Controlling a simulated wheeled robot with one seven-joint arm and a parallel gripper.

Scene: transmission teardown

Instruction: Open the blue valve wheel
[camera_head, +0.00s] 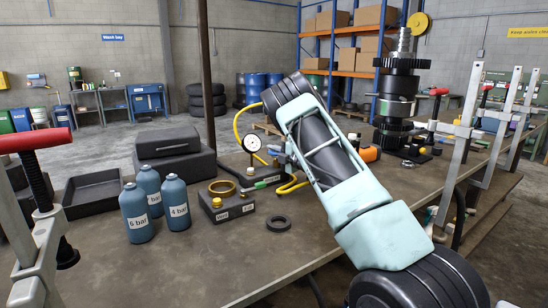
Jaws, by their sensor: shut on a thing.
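I cannot make out a blue valve wheel in the head view; my arm covers the middle of the bench, where it may be hidden. A dark manifold block (233,207) with a brass ring on top stands left of my arm. A round pressure gauge (252,142) stands behind it, with yellow hose and small fittings next to my arm. A small green-ended part (261,185) lies by the block. My arm reaches up from the lower right and bends at its far end. My gripper's jaws are hidden behind the arm.
Several blue bottles (139,213), two marked 6 bar and 4 bar, stand left of the block. A black tray (93,193) and dark case (168,140) lie behind. A black ring (278,223) lies on the bench (215,262). A gear shaft (396,95) and clamps stand right. The front bench is clear.

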